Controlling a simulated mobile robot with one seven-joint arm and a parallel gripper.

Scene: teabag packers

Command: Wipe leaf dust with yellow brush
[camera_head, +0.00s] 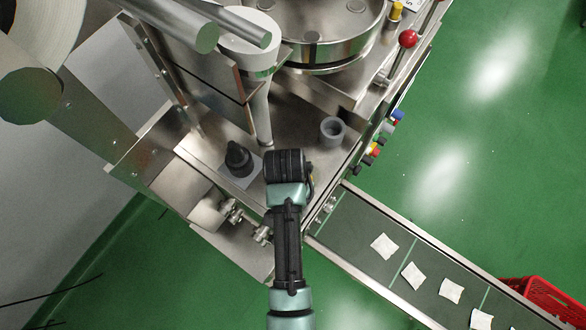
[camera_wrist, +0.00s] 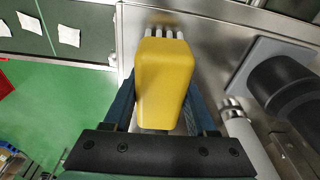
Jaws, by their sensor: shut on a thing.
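The yellow brush (camera_wrist: 162,80) is between the two fingers of my gripper (camera_wrist: 160,98) in the wrist view. My gripper is shut on its yellow body. Its pale bristles (camera_wrist: 165,33) point away from me, over the metal machine top. I cannot tell whether they touch it. A faint brownish-yellow patch (camera_wrist: 165,18) lies just beyond the bristles; I cannot tell whether it is leaf dust or a reflection. In the head view my arm reaches over the machine top (camera_head: 310,125) near its front corner and hides the brush.
A black knob-like part (camera_head: 239,160) stands left of my arm, and a grey cup (camera_head: 332,131) stands to the right. A metal tube (camera_head: 262,115) comes down just behind. A conveyor (camera_head: 350,225) with several teabags runs off to the lower right, towards a red crate (camera_head: 548,298).

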